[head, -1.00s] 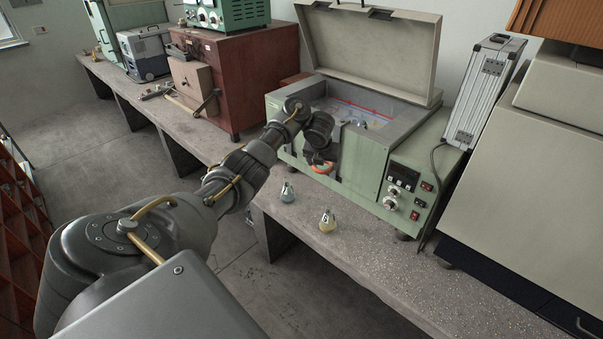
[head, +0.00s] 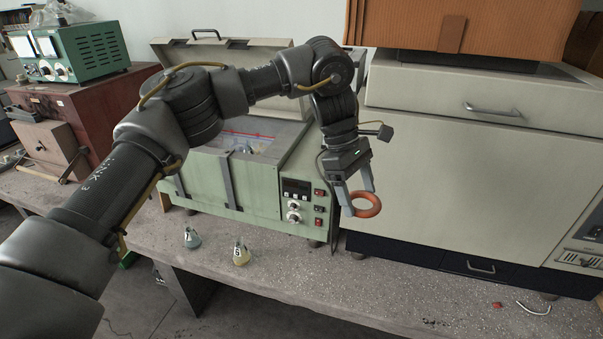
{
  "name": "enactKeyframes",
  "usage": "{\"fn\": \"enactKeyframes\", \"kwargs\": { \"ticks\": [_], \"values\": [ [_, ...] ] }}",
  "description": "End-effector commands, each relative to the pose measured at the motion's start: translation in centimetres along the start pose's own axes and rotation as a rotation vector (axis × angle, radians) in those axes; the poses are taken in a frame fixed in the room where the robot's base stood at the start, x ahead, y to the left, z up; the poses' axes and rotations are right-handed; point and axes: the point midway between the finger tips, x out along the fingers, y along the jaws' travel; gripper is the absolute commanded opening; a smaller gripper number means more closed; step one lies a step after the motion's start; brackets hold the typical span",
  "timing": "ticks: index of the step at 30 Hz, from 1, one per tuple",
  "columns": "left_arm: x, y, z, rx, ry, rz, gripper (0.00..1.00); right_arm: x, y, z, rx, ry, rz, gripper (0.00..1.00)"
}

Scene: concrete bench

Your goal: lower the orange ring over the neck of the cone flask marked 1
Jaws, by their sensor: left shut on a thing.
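My left gripper (head: 360,204) is shut on the orange ring (head: 375,209) and holds it in the air, in front of the beige cabinet. Two small cone flasks stand upright on the bench, to the left of the ring and lower in the picture. The ring is well apart from both flasks. My right gripper is out of view.
A green bath unit (head: 235,187) with an open lid stands behind the flasks. A beige cabinet (head: 470,180) fills the right. A small red piece (head: 497,305) and a metal handle (head: 534,309) lie at the bench's front right. The concrete bench (head: 330,285) is clear between.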

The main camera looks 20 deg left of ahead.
Motion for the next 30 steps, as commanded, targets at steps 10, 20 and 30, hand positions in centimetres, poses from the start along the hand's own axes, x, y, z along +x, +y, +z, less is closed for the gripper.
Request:
{"fn": "enactKeyframes", "kwargs": {
  "ticks": [10, 20, 30],
  "values": [
    [7.7, -5.0, 8.0, 0.394, 0.003, -0.179, 0.45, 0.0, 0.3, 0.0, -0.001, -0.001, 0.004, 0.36],
    [14.8, -10.7, 1.3, 0.620, 0.001, -0.280, 0.45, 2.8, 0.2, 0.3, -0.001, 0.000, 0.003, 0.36],
    [23.0, -12.2, -6.0, 0.657, -0.001, -0.292, 0.45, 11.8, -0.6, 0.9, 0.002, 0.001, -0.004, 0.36]
  ]
}}
